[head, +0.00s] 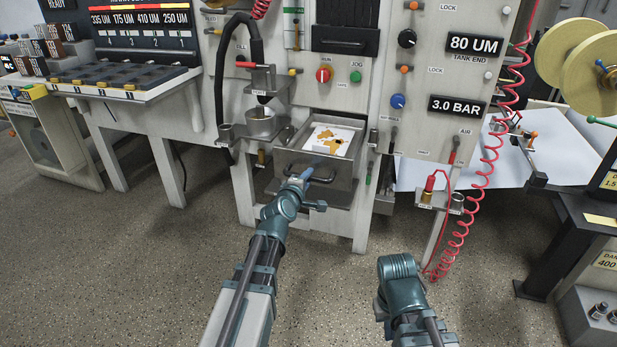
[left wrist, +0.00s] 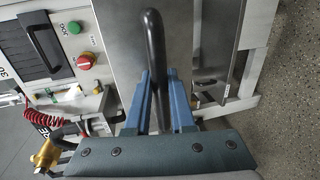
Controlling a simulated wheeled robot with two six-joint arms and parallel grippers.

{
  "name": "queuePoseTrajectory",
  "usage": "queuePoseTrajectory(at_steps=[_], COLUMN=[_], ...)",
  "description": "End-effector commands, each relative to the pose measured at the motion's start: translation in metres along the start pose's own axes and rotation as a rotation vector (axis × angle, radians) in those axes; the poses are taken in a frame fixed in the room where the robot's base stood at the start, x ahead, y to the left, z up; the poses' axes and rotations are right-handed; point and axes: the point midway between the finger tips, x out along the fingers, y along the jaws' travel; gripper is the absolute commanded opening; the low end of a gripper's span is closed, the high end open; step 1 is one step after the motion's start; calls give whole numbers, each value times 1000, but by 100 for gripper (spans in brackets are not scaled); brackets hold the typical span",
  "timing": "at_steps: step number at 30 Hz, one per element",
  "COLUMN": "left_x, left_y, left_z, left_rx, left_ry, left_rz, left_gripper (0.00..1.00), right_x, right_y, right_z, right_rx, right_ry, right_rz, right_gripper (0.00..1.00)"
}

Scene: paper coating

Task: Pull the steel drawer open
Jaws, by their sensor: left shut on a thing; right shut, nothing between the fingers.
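The steel drawer (head: 342,190) sits low in the machine's middle, its front standing out from the frame. A dark bar handle (head: 322,179) runs across the drawer front. My left gripper (head: 298,181) is at the handle's left part. In the left wrist view, the dark handle (left wrist: 154,45) passes between the two blue fingers (left wrist: 160,95), which are shut on it. My right arm (head: 398,270) is at the lower right, well short of the machine; its gripper fingers do not show.
A metal cup (head: 261,122) stands on a bracket left of the drawer. A red coiled hose (head: 480,190) hangs at the right, near my right arm. A dark stand (head: 575,235) is at the far right. The speckled floor (head: 150,270) before the machine is clear.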

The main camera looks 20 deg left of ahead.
Motion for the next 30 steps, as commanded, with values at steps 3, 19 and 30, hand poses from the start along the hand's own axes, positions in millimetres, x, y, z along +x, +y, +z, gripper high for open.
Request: queuePoseTrajectory(at_steps=[3, 19, 30], left_x=[0, 0, -30], left_y=[0, 0, 3], left_z=[0, 0, 6], left_rx=[0, 0, 1], left_ry=[0, 0, -2], left_rz=[-1, 0, 0], left_gripper=[0, 52, 52], right_x=[0, 0, -9], right_y=[0, 0, 1], right_z=[0, 0, 1], right_rx=[0, 0, 1], right_ry=[0, 0, -1], right_rz=[0, 0, 1], right_gripper=[0, 0, 0])
